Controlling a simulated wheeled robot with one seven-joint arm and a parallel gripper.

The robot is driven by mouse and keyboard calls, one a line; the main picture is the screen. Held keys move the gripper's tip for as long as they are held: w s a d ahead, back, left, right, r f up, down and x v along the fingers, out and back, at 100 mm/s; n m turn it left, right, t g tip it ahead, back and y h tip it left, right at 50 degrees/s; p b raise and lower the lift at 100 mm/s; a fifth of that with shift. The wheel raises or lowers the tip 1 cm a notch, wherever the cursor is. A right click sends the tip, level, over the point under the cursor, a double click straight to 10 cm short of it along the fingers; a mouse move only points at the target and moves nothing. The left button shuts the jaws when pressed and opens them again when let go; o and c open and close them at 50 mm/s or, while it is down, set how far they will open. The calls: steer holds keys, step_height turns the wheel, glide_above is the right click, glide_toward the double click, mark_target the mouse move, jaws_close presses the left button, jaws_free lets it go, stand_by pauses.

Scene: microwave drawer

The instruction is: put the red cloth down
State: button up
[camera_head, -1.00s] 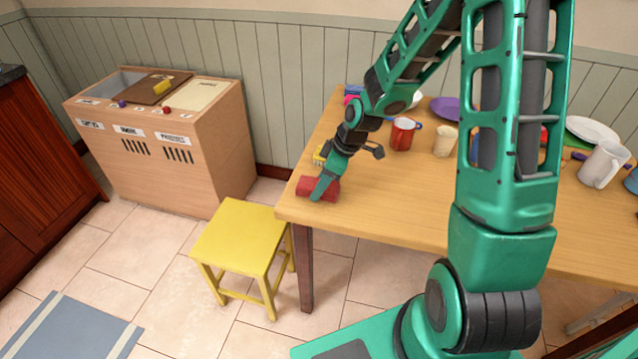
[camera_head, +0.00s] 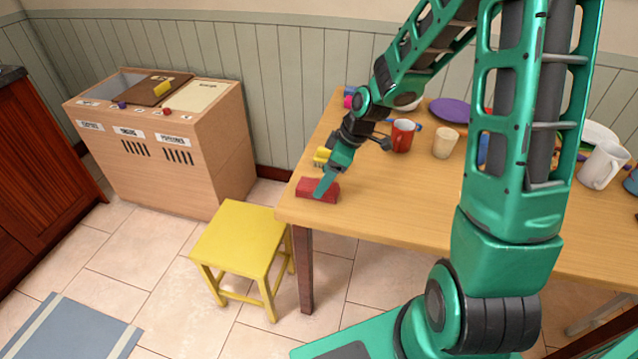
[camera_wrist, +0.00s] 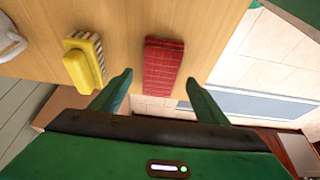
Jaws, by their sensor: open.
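The red cloth (camera_head: 313,189) lies as a folded block on the wooden table (camera_head: 376,215), at its left front corner. In the wrist view the red cloth (camera_wrist: 162,66) shows a woven grid pattern and lies ahead of the fingertips, near the table edge. My gripper (camera_head: 322,194) is at the cloth in the head view. In the wrist view my gripper (camera_wrist: 158,88) has its two green fingers spread apart, with the near end of the cloth in line with the gap. Nothing is clamped between the fingers.
A yellow brush (camera_wrist: 84,62) lies left of the cloth in the wrist view. A red mug (camera_head: 402,136), a beige cup (camera_head: 445,143) and a white mug (camera_head: 603,165) stand on the table. A yellow stool (camera_head: 240,238) stands by the table's left front corner.

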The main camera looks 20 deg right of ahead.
steer(key=v, duration=0.8)
steer(key=shift+r, duration=0.25)
steer(key=s+d+r+m+g+h, duration=0.1)
steer(key=s+d+m, duration=0.3)
steer(key=s, duration=0.5)
steer(key=s+d+r+m+g+h, duration=0.1)
steer(key=s+d+r+m, duration=0.3)
steer(key=s+m, duration=0.3)
steer(key=s+d+r+m+h, duration=0.1)
steer(key=s+d+m, duration=0.4)
steer(key=s, duration=0.7)
steer(key=shift+s+r+m+g, duration=0.25)
steer(key=shift+r+m+g, duration=0.15)
steer(key=shift+r+m, duration=0.3)
steer(key=shift+w+f+h, duration=0.2)
steer(key=shift+w+h, duration=0.1)
steer(key=shift+w, duration=0.3)
